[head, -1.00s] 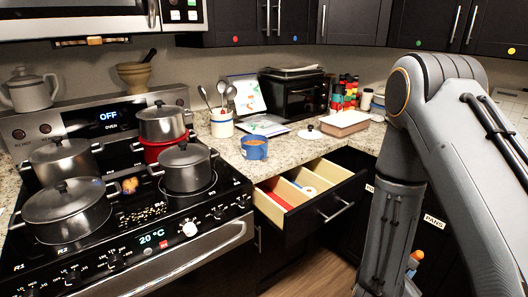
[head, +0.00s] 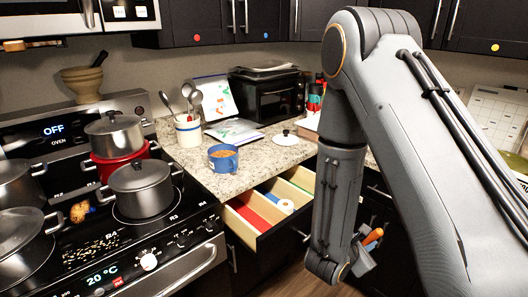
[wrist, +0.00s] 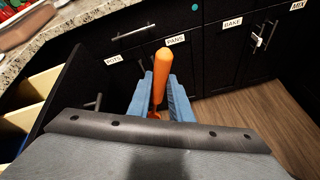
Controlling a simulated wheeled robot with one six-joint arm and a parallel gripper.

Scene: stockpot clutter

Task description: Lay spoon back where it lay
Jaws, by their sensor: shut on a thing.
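The spoon shows as an orange handle (wrist: 161,70) standing up between the blue fingers of my gripper (wrist: 160,92) in the wrist view. My gripper is shut on it. Its lower end is mostly hidden by the fingers. In the head view the orange handle (head: 373,236) pokes out at the right of my gripper (head: 362,262), low in front of the dark cabinets. An open drawer (head: 262,238) with pale wooden dividers is left of my gripper. A red strip and a white roll lie in it. In the wrist view the drawer (wrist: 35,112) is at the left edge.
The stove (head: 130,225) with several pots is on the left. Labelled cabinets (wrist: 222,55) stand ahead; wooden floor (wrist: 250,115) is free.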

